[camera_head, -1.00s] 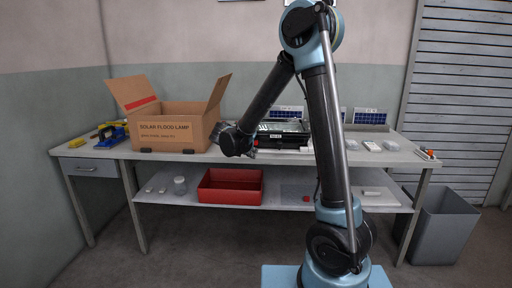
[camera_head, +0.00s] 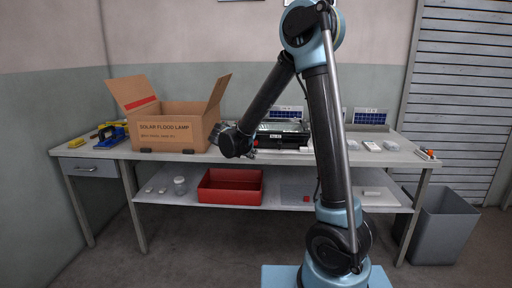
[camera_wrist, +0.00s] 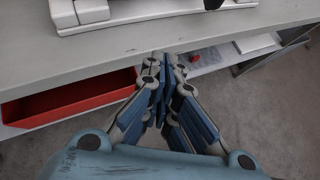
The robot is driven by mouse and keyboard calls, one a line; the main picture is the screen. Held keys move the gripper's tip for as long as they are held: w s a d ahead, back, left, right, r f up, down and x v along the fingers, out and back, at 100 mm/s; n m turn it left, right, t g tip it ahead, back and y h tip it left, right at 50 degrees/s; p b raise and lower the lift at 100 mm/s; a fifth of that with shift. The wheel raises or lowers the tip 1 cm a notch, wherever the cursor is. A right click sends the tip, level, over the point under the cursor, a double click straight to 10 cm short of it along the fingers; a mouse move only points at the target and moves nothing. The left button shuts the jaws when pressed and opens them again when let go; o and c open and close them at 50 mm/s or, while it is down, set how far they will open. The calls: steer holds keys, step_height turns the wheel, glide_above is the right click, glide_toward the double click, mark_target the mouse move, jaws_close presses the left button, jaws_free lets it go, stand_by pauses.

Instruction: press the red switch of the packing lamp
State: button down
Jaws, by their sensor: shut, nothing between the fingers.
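A dark flood lamp (camera_head: 284,140) with a pale label on its front lies on the bench, to the right of the cardboard box. In the wrist view a pale housing edge (camera_wrist: 140,14) shows at the top, on the bench. I cannot make out a red switch on the lamp in either view. My gripper (camera_wrist: 163,62) is shut and empty, with its fingertips in front of the bench's front edge in the wrist picture. In the head view my gripper (camera_head: 252,151) is mostly hidden behind my wrist, left of the lamp.
An open cardboard box (camera_head: 172,140) marked "SOLAR FLOOD LAMP" stands left of the lamp. A blue and yellow tool (camera_head: 112,135) lies farther left. A red tray (camera_head: 230,198) and a small red piece (camera_head: 306,198) are on the lower shelf. A grey bin (camera_head: 440,225) stands at right.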

steer(key=shift+s, duration=0.65)
steer(key=shift+w+d, duration=0.15)
steer(key=shift+w, duration=4.25)
steer(key=shift+w, duration=0.1)
steer(key=shift+w, duration=0.3)
steer(key=shift+w, duration=0.75)
steer(key=shift+s, duration=1.15)
